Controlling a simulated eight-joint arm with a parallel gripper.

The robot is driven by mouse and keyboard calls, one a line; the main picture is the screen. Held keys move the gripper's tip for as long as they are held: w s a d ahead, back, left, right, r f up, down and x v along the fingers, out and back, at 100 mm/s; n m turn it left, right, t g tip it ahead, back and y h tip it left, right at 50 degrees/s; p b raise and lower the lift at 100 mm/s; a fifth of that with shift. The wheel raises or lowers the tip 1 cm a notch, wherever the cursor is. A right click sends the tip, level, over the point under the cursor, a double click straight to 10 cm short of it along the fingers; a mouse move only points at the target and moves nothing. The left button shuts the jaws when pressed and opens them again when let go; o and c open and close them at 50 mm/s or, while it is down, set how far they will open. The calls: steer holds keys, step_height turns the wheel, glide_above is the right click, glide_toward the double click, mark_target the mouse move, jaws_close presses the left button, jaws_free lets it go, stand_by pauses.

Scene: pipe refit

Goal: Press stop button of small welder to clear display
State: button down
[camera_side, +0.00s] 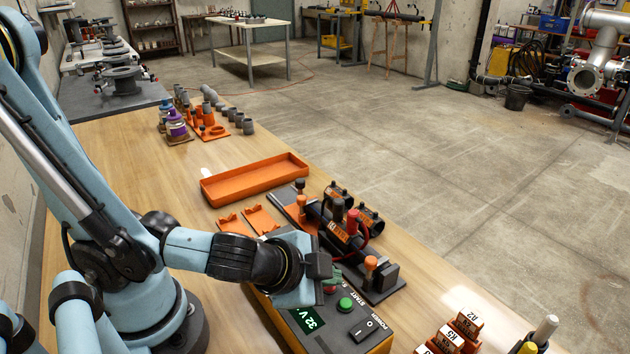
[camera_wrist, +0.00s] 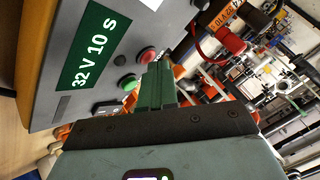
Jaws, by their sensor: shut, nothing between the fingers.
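The small welder is a grey box with an orange base (camera_side: 378,343) at the bottom centre of the side view; its top panel fills the left of the wrist view (camera_wrist: 45,25). Its green display (camera_wrist: 88,50) is lit and reads "32 V 10 S". The red stop button (camera_wrist: 147,55) is beside the green start button (camera_wrist: 129,83). My gripper (camera_wrist: 160,68) is shut and empty, with its green fingertips right by the red button. I cannot tell whether they touch it. In the side view my gripper (camera_side: 336,276) hides most of that button.
A black power switch (camera_side: 368,326) is on the welder's panel. A pipe clamp with red and black cable plugs (camera_side: 352,222) stands just behind the welder. An orange tray (camera_side: 255,178) lies farther back. Labelled orange blocks (camera_side: 462,330) are at the lower right.

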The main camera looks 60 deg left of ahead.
steer(key=shift+s+a, duration=0.15)
steer(key=shift+r, duration=0.8)
steer(key=shift+r, duration=0.1)
steer(key=shift+r, duration=2.45)
steer(key=w+a+n+g+h, duration=0.1)
steer(key=w+a+n+g, duration=0.1)
steer(key=w+a+n, duration=0.2)
steer(key=a+n, duration=0.3)
steer(key=a, duration=0.3)
steer(key=shift+r+n, duration=0.25)
steer(key=shift+n, duration=0.15)
